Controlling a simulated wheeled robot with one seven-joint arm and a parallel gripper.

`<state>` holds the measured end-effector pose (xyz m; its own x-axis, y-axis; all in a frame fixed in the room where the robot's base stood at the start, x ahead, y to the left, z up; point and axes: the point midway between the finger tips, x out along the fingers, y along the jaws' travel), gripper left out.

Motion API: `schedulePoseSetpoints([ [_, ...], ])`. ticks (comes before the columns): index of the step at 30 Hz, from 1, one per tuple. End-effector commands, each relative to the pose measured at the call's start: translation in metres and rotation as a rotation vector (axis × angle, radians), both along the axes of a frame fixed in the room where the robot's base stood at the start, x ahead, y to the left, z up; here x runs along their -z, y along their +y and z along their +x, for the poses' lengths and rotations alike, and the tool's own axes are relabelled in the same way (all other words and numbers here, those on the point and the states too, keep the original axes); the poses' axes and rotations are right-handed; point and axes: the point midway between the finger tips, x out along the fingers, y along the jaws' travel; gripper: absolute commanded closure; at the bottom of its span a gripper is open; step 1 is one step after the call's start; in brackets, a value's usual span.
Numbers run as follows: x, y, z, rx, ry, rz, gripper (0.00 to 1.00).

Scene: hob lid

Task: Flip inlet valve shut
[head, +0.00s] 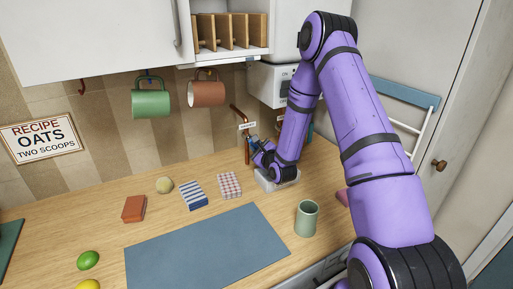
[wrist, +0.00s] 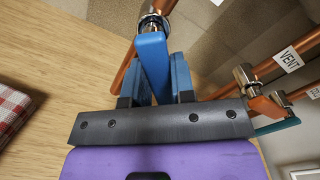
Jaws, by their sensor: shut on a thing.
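A blue valve lever (wrist: 152,55) extends from a metal valve fitting (wrist: 154,22) on a copper pipe in the wrist view. My gripper (wrist: 162,78) is shut on this lever, with one dark blue finger on each side. In the head view my gripper (head: 260,150) is at the wall beside the upright copper pipe (head: 246,152). A small white label (head: 247,126) sits on that pipe; its text is too small to read surely. My gripper hides most of the valve there, and I cannot tell the lever's exact angle to the pipe.
In the wrist view, an orange lever (wrist: 264,106) on a pipe labelled VENT (wrist: 289,59) and a teal lever (wrist: 277,127) are close on the right. A green cup (head: 306,218) and a blue mat (head: 208,250) are on the counter.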

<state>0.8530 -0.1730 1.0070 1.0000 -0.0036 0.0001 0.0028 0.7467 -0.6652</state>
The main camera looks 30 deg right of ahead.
Motion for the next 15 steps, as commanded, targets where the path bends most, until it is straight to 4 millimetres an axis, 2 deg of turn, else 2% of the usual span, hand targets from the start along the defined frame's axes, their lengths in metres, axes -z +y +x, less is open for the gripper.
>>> schedulePoseSetpoints([
  [15,-0.012,-0.009,0.000,0.001,0.002,-0.465,1.00],
])
